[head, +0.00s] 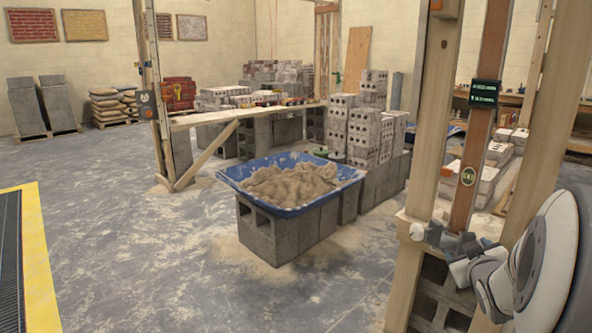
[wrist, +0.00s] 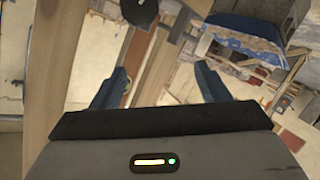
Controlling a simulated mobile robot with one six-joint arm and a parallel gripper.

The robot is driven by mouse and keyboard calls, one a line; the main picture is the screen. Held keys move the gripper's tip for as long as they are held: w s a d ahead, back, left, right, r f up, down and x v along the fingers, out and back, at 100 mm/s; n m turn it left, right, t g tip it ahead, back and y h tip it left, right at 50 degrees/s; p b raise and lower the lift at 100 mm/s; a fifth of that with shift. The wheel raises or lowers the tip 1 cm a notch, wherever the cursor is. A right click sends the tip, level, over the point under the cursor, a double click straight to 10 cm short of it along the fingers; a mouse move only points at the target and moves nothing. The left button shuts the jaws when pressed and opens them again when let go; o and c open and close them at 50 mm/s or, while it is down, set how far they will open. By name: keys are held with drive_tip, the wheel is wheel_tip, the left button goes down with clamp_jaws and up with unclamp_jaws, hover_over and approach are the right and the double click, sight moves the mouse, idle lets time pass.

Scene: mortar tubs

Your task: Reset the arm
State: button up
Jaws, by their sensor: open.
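My gripper (wrist: 160,86) shows in the wrist view with its two dark blue fingers spread apart and nothing between them. The wrist view is tilted. A wooden post runs up the left of that view, close to the left finger, and a narrower brown board passes behind the gap between the fingers. A blue mortar tub (head: 228,176) heaped with sandy mortar (head: 290,183) stands on grey blocks. A blue tub also shows in the wrist view (wrist: 240,25).
A light wooden post (head: 432,110) and a reddish-brown board (head: 490,70) stand upright close to my arm. Grey hollow blocks (head: 265,235) carry the tub. Stacked bricks (head: 365,130) stand behind it. Open concrete floor (head: 150,270) lies left and in front.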

drive_tip(key=s+a+r+m+g+y+p, duration=0.1)
drive_tip(key=s+a+r+g+p, duration=0.25)
drive_tip(key=a+r+p, duration=0.4)
drive_tip(key=s+a+r+m+g+y+p, duration=0.1)
drive_tip(key=s+a+r+g+p, duration=0.25)
drive_tip(key=a+r+p, duration=0.35)
drive_tip(key=s+a+r+g+y+p, duration=0.1)
drive_tip(key=s+a+r+g+p, duration=0.1)
drive_tip(key=s+a+p, duration=0.3)
drive_tip(key=s+a+r+g+y+p, duration=0.2)
drive_tip(key=s+a+r+p, duration=0.3)
drive_tip(key=s+a, duration=0.3)
drive_tip(key=shift+s+p, duration=0.3)
drive_tip(key=shift+s, duration=0.05)
idle(1.4)
